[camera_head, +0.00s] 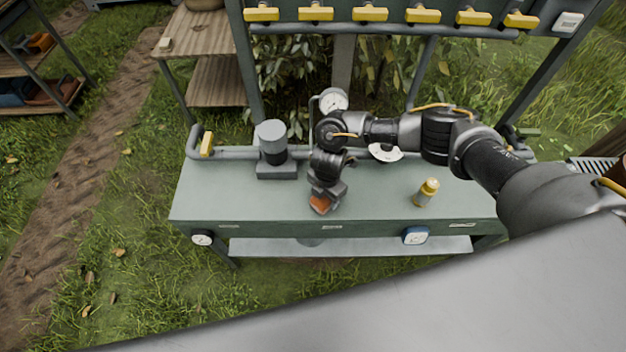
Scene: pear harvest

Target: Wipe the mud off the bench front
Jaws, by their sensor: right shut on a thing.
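The grey-green bench (225,203) stands across the middle of the view. Its narrow front edge carries small pale labels, and I cannot make out mud on it from this angle. My right arm comes in from the right and bends down over the bench top. My right gripper (322,199) is shut on an orange block-like thing (320,204), perhaps a sponge, near the front edge. I cannot tell whether the orange thing touches the bench. My left gripper is not in view.
A yellow-capped bottle (426,192) stands right of the gripper. A grey device (273,150) stands at the left back. A pipe, a gauge (333,100) and a white disc (386,152) are behind.

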